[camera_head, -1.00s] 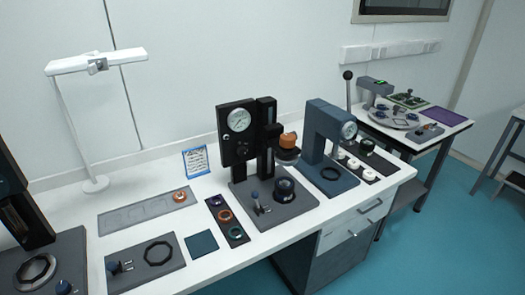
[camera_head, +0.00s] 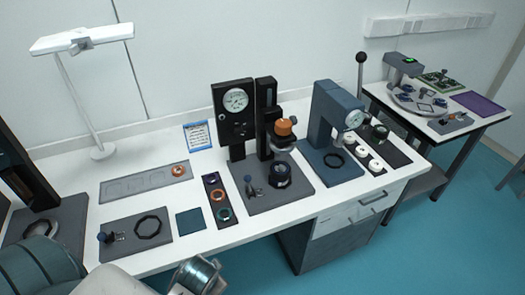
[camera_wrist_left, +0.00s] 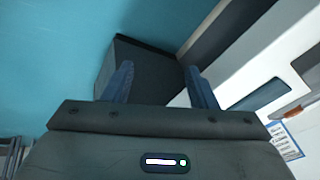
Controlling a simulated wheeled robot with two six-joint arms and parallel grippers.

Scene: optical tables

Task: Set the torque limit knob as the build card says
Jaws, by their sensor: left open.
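A small card (camera_head: 198,135) with a blue header stands at the back of the white bench; its text is too small to read. A card also shows at the lower right edge of the left wrist view (camera_wrist_left: 287,140). I cannot tell which is the torque limit knob. My left gripper (camera_wrist_left: 158,72) is open and empty, with floor and a dark cabinet behind it. My right gripper is not in view.
A white lamp (camera_head: 98,150) stands at the back left. A blue-grey gauge press (camera_head: 335,110), a tray of rings (camera_head: 219,200) and a black ring (camera_head: 148,227) crowd the bench. A second table (camera_head: 480,123) stands at right. Floor in front is clear.

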